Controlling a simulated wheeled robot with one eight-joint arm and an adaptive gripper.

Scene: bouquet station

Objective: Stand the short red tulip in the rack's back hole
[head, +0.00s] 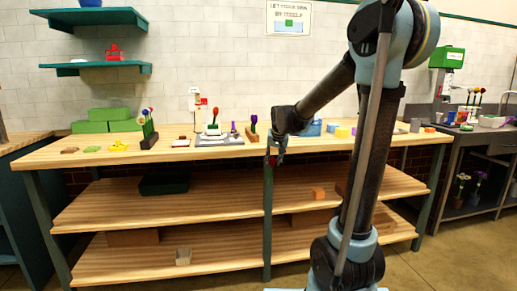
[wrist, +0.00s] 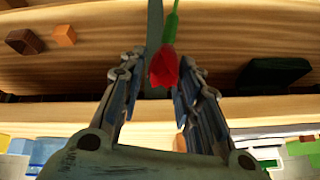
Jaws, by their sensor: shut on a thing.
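My gripper (head: 277,150) is at the front edge of the workbench, pointing down. In the wrist view its fingers (wrist: 157,95) are closed around the short red tulip (wrist: 164,68). The red bloom is between the fingertips, nearer the right finger, and the green stem runs past them to the top edge. In the head view only a little red shows at the fingertips. A dark rack (head: 149,142) holding several flowers stands on the left half of the bench. Its holes are too small to make out.
The wooden workbench (head: 75,157) has two lower shelves. Green blocks (head: 110,115) are at the back left. Blue and yellow items are right of my gripper.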

